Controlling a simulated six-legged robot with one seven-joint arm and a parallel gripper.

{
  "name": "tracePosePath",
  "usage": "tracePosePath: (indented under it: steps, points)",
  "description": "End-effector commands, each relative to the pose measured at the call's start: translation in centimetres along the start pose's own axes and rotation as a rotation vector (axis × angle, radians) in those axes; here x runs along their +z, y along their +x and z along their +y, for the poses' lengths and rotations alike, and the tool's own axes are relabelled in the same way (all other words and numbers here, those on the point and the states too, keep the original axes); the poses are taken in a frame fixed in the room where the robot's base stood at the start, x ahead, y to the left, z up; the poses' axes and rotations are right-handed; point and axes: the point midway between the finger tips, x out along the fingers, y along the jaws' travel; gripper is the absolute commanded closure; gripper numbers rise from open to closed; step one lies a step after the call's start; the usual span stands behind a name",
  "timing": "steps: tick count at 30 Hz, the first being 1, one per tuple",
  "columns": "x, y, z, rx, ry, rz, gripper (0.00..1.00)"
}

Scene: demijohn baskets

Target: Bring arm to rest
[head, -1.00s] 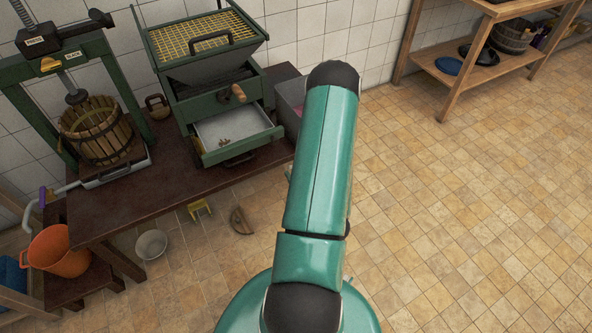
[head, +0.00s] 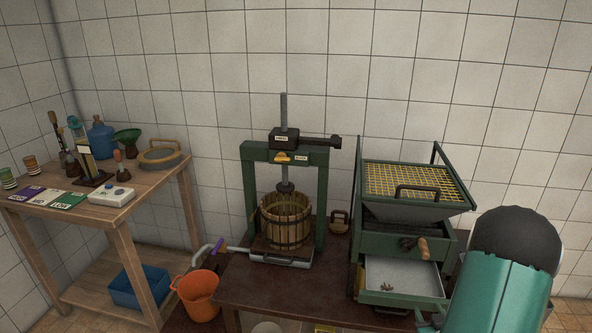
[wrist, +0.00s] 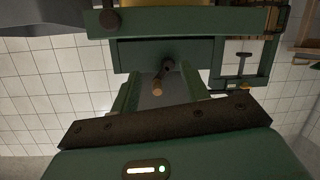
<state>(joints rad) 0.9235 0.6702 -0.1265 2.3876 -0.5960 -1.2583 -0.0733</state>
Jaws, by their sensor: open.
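My teal arm (head: 497,285) shows in the head view at the lower right, raised in front of the green crusher (head: 405,245). Its end is outside that view. In the wrist view my gripper (wrist: 160,75) is open, with its dark bolted plate and lit green housing across the bottom. The crusher's crank handle (wrist: 158,84) shows between the fingers beyond them. I see nothing held. I cannot tell how far the gripper is from the crusher.
The crusher's open drawer (head: 402,278) sticks out over the dark table (head: 290,292). The green press (head: 285,150) stands to its left. A wooden side table (head: 150,205) with bottles and cards stands further left. An orange bucket (head: 198,297) is below. The tiled wall is behind.

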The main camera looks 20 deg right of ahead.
Motion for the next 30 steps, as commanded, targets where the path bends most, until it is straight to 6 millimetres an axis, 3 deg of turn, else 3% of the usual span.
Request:
tracePosePath:
  steps: [1, 7, 14, 23, 30]
  points:
    - [-2.2, 0.7, -0.9, -0.010, -0.024, -0.019, 0.55]
    - [-8.4, 1.5, -4.4, -0.029, -0.076, -0.136, 0.55]
    - [-15.1, -0.5, -9.4, -0.056, -0.099, -0.259, 0.55]
    - [-21.7, -7.8, -16.9, -0.135, -0.090, -0.417, 0.55]
    - [-24.6, -16.9, -22.4, -0.248, -0.082, -0.551, 0.55]
